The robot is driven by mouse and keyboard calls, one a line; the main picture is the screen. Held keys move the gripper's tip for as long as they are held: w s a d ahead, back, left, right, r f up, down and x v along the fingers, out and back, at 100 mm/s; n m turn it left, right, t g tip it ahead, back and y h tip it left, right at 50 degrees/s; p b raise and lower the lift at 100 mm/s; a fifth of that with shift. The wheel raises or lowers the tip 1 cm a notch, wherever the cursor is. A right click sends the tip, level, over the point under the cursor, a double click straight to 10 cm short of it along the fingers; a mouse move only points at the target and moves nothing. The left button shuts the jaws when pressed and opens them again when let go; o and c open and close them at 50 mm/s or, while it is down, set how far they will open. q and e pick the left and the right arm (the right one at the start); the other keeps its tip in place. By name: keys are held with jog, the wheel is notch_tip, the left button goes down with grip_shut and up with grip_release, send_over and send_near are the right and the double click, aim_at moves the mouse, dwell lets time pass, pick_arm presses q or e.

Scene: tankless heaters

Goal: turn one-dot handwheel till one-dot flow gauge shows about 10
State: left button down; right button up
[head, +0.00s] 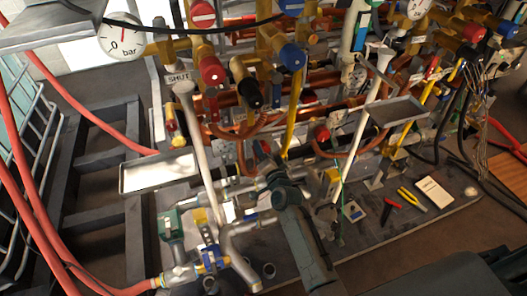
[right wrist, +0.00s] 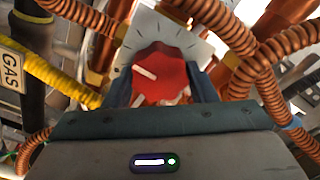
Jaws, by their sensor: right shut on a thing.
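In the right wrist view, a red handwheel (right wrist: 166,72) with a white pointer mark sits in front of a pale, ticked dial plate (right wrist: 200,48). The two fingers of my right gripper (right wrist: 163,88) stand on either side of the wheel, shut on it. In the head view my right gripper (head: 268,163) reaches up among the pipes, and I cannot make out this wheel there. I cannot tell any dot marks on the wheel, nor which dial is the one-dot flow gauge. My left gripper is not in view.
A bar gauge (head: 122,38) at upper left reads near 0; another bar gauge (head: 418,8) is at upper right. Copper corrugated hoses (right wrist: 268,65) and a yellow GAS pipe (right wrist: 45,75) crowd my right gripper. A metal tray (head: 160,173) and loose pliers (head: 411,199) lie nearby.

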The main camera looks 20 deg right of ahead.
jog(key=o, duration=0.7)
jog(key=shift+s, duration=0.1)
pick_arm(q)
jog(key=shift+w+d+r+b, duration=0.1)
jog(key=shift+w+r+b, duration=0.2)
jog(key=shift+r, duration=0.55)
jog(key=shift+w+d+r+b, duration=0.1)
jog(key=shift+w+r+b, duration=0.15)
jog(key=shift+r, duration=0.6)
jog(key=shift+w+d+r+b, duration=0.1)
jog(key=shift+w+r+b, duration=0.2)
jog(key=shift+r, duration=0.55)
pick_arm(e)
jog(key=s, duration=1)
jog(key=shift+s+d, duration=0.2)
jog(key=shift+s, duration=0.1)
